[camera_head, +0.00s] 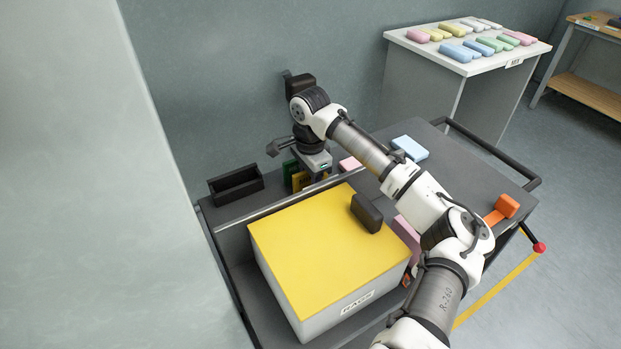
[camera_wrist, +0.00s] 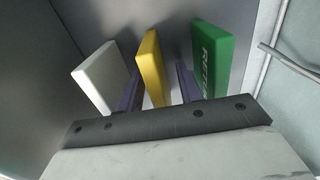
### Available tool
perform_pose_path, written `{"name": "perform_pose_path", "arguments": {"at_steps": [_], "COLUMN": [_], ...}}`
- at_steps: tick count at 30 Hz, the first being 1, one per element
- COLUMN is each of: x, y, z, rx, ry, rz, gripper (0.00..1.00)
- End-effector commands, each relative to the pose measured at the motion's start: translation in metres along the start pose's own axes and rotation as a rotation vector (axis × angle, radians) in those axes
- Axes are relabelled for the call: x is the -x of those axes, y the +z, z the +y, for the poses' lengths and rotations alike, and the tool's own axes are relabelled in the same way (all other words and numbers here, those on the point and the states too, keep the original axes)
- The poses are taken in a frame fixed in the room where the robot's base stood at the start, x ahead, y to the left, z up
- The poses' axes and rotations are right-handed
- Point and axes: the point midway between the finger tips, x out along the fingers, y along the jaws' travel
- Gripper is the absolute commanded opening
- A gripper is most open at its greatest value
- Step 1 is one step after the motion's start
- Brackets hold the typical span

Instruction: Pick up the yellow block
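The yellow block (camera_wrist: 153,65) stands upright on edge in the wrist view, between a white block (camera_wrist: 100,78) on the left and a green block (camera_wrist: 212,58) on the right. My gripper (camera_wrist: 158,90) is open, with one dark purple finger on each side of the yellow block. A gap shows between the block and the right finger; I cannot tell whether the left finger touches it. In the head view my gripper (camera_head: 312,172) points down at the cart's far side, partly covering the yellow block (camera_head: 299,181). The green block (camera_head: 289,175) shows beside it.
A large box with a yellow lid (camera_head: 310,240) and a dark handle (camera_head: 366,213) stands close in front. A black open tray (camera_head: 236,186) is to the left. A pink block (camera_head: 349,163) and a light-blue block (camera_head: 409,148) lie to the right. A metal rail (camera_wrist: 288,62) runs at right.

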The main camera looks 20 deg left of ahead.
Motion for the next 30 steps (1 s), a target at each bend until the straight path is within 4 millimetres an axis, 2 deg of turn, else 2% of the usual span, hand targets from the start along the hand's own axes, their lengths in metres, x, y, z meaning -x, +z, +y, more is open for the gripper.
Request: {"name": "perform_pose_path", "arguments": {"at_steps": [8, 16, 30], "x": [-0.0039, -0.0036, 0.0024], "y": [-0.0002, -0.0003, -0.0003], "z": [-0.0001, -0.0001, -0.0004], "rx": [0.0, -0.001, -0.001], "ry": [-0.001, -0.001, -0.001], "rz": [0.0, 0.0, 0.001], "gripper": [0.36, 0.01, 0.0]}}
